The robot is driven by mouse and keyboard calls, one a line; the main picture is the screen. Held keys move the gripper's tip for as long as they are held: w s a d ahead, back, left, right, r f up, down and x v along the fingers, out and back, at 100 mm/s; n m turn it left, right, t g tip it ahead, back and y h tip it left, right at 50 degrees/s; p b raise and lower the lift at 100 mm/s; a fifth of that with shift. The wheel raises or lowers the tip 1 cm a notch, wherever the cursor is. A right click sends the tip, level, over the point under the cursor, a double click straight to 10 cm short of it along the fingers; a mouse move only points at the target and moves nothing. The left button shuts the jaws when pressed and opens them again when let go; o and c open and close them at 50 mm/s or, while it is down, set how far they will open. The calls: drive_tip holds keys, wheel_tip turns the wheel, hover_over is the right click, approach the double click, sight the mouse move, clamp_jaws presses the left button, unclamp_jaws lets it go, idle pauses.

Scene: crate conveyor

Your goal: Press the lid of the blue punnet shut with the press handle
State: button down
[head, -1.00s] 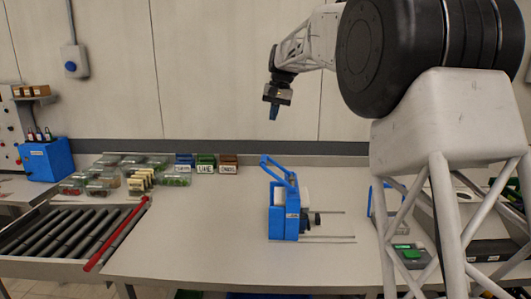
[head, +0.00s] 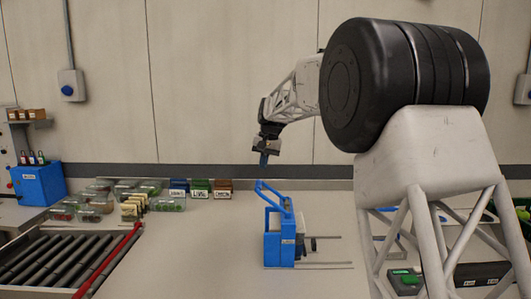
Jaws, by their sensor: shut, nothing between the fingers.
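The blue press (head: 273,248) stands on the table in the middle of the head view. Its blue press handle (head: 273,193) is raised and slants up to the left. A pale block shows behind the press body. My gripper (head: 263,162) is shut and empty, pointing down just above the upper end of the handle, with a small gap showing between them. I cannot make out a blue punnet or its lid; the press body may hide what is inside.
Several clear punnets with red and green contents (head: 90,214) stand at the back left, beside blue, green and brown labelled boxes (head: 200,189). A roller conveyor (head: 55,262) with a red bar (head: 108,258) lies at the left. Two thin rods (head: 325,264) stick out right of the press. The table front-left of the press is clear.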

sight(259, 183)
drive_tip(key=shift+a+f, duration=0.2)
drive_tip(key=shift+f, duration=0.7)
drive_tip(key=shift+a+f, duration=0.15)
drive_tip(key=shift+f, duration=0.7)
drive_tip(key=shift+a+f, duration=0.2)
drive_tip(key=shift+f, duration=0.7)
